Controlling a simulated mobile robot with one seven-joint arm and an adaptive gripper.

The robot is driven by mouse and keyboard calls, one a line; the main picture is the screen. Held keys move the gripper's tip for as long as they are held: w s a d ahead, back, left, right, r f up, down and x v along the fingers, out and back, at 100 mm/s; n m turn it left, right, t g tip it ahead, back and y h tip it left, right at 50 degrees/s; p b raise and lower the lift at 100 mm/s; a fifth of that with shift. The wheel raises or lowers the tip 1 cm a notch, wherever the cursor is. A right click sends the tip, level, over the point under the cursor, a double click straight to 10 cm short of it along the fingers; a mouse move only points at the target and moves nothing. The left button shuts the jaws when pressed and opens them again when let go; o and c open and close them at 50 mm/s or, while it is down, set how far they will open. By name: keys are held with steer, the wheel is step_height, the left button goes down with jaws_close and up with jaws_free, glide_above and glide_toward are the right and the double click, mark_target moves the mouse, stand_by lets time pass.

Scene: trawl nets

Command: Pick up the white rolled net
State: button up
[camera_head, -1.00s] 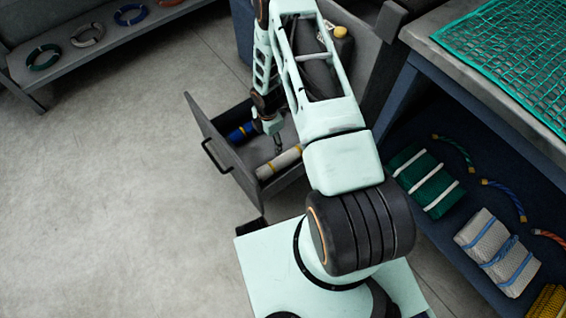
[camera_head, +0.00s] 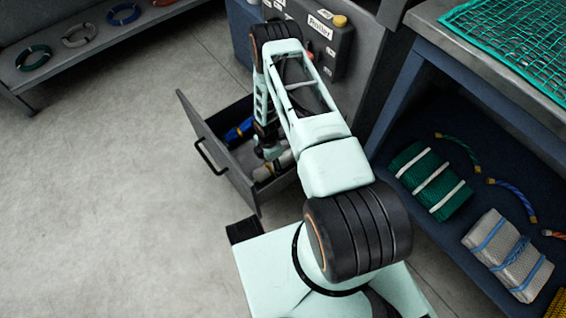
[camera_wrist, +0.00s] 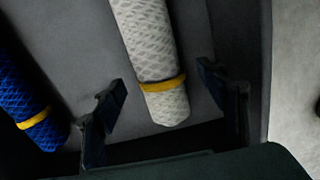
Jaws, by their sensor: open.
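The white rolled net (camera_wrist: 146,45) lies in an open drawer, with a yellow band near its end. In the wrist view its banded end points down between the two fingers of my gripper (camera_wrist: 167,108), which is open. I see a gap on each side of the net and no finger touching it. In the head view the white rolled net (camera_head: 281,162) shows only in part behind my arm. My gripper (camera_head: 268,167) is down inside the drawer there, and its fingertips are hard to make out.
A blue rolled net (camera_wrist: 25,105) lies left of the white one in the drawer (camera_head: 215,150). The drawer walls stand close around my gripper. A workbench (camera_head: 420,30) with a green net on top and a shelf of folded nets stands right. Floor at left is clear.

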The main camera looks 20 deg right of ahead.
step_height(320, 180, down, 3)
steer(key=shift+r+b, duration=0.15)
steer(key=shift+b, duration=0.2)
steer(key=shift+r, duration=0.1)
steer(key=shift+c, duration=0.5)
steer(key=c, duration=1.7)
